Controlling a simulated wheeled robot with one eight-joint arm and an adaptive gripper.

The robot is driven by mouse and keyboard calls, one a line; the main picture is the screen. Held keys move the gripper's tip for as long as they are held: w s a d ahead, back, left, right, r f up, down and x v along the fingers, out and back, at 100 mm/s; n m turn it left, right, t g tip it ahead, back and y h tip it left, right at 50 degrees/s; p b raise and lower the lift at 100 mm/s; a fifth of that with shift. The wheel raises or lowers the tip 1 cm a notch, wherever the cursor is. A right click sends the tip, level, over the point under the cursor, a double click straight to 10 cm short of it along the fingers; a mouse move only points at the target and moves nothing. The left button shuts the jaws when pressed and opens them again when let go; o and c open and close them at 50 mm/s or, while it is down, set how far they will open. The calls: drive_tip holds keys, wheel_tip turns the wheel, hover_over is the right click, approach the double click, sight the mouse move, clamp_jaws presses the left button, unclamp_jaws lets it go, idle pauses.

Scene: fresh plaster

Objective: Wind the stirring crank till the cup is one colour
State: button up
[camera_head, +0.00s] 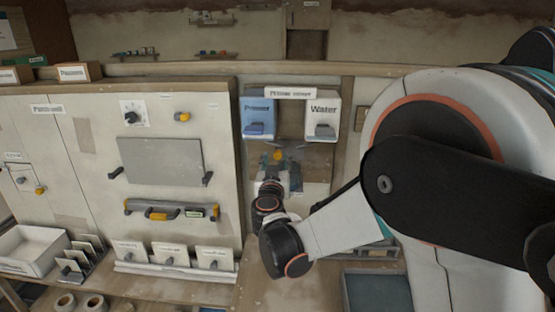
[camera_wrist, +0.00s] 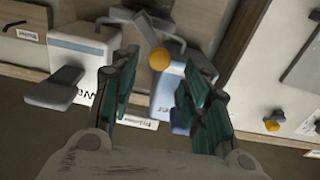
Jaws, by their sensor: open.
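A yellow-orange ball knob (camera_head: 278,155), apparently the crank's handle, shows below the dispensers in the head view. In the wrist view the knob (camera_wrist: 159,59) appears between my fingertips, beside grey bar-like parts (camera_wrist: 145,26) that look like the crank. My gripper (camera_head: 281,167) is open, with its green-padded fingers (camera_wrist: 162,70) spread on either side of the knob in the picture. I cannot tell whether they touch it. The cup and its colour cannot be made out; my gripper and wrist cover much of that spot.
A blue Primer dispenser (camera_head: 258,112) and a white Water dispenser (camera_head: 323,112) hang above the knob, each with a lever. A pale panel (camera_head: 215,110) with knobs and a handle bar stands left. A dark tray (camera_head: 378,291) lies low at the right.

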sight(277, 156)
drive_tip(key=shift+w+d, duration=0.1)
drive_tip(key=shift+w, duration=1.9)
drive_tip(key=shift+c, duration=0.4)
clamp_jaws()
